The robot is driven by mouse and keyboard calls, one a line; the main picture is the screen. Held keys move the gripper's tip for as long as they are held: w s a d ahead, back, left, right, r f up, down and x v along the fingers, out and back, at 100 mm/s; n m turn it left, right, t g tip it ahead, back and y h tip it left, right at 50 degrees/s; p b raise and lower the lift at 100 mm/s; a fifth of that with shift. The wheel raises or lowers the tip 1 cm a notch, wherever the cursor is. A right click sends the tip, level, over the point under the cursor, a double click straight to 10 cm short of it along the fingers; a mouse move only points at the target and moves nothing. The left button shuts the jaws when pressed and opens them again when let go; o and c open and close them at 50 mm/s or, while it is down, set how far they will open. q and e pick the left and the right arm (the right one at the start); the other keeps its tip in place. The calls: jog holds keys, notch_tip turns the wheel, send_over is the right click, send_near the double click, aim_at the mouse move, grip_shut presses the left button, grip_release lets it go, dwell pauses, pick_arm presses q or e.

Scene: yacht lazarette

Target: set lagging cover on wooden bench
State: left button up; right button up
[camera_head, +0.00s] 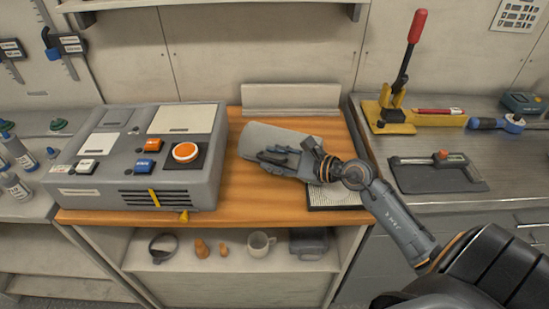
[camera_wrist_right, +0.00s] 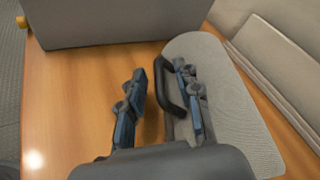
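The lagging cover, a grey curved shell (camera_head: 258,135) with a rounded end, lies on the wooden bench (camera_head: 235,205) right of the grey control box. It also shows in the wrist view (camera_wrist_right: 235,100), with a black looped handle (camera_wrist_right: 171,92) on its near side. My right gripper (camera_head: 275,158) is over the cover's front part. In the wrist view my right gripper's fingers (camera_wrist_right: 158,100) are apart, one each side of the handle, with bare wood between the left finger and the handle. I cannot tell whether the right finger touches the cover. My left gripper is not in view.
The grey control box (camera_head: 95,150) with buttons fills the bench's left side. A dotted grey mat (camera_head: 332,197) lies under my right wrist. The bench's front strip is clear.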

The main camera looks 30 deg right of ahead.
jog(key=b+v, duration=0.2)
jog(key=v, duration=0.8)
jog(key=shift+s, duration=0.2)
jog(key=shift+v, duration=0.85)
jog(key=shift+r, duration=0.1)
